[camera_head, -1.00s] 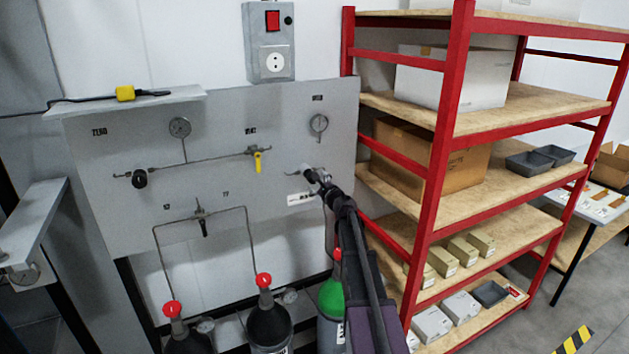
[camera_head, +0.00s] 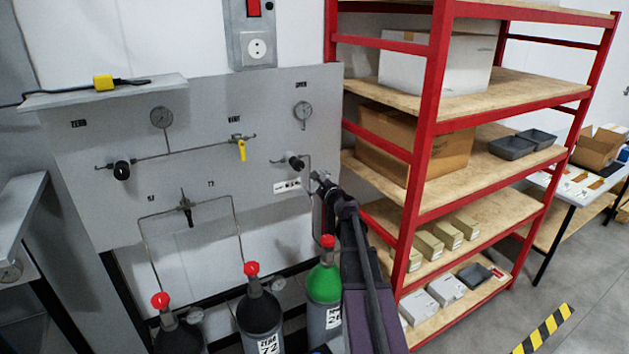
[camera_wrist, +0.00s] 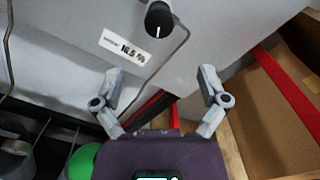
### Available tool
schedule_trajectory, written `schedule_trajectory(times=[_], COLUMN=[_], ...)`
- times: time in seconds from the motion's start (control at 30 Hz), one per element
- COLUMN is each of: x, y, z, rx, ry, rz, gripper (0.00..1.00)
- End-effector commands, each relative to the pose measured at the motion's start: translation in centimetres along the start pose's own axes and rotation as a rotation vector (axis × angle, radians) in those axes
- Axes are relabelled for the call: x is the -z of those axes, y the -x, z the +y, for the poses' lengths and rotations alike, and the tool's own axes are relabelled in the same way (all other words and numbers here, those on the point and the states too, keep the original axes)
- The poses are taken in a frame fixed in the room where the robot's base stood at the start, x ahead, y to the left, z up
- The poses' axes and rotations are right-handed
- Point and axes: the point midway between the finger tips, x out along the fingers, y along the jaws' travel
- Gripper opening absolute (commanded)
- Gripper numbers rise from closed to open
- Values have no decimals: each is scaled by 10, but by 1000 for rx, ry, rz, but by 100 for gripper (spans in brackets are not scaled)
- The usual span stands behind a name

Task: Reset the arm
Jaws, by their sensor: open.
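My gripper (camera_wrist: 160,90) is open and empty in the wrist view, with its two fingers spread apart. The grey gas panel (camera_head: 90,190) stands before it, with a black knob (camera_wrist: 159,19) and a white label reading about 16.5 % (camera_wrist: 123,45) beyond the fingertips, apart from them. In the head view my arm reaches up from the lower right, and its end is near the panel's lower right, just below the right knob (camera_head: 296,162).
A red shelf rack (camera_head: 425,150) with boxes and trays stands close to the right of my arm. Gas cylinders, one with a green top (camera_head: 324,283), stand below the panel. A narrow ledge (camera_head: 60,98) tops the panel. Open floor (camera_head: 480,325) lies at the lower right.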

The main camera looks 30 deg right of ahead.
Motion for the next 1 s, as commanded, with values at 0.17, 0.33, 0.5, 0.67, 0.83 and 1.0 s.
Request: schedule_trajectory(times=[0.17,0.33,0.5,0.67,0.83,1.0], x=[0,-1,-11,-28,-44,-48], y=[0,0,2,10,32,65], z=[0,3,30,84,161,233], rx=[0,-7,-76,-222,-440,-675], ry=[0,9,102,295,575,858], rz=[0,-2,-20,-61,-131,-215], gripper=[93,93,93,93,93,93])
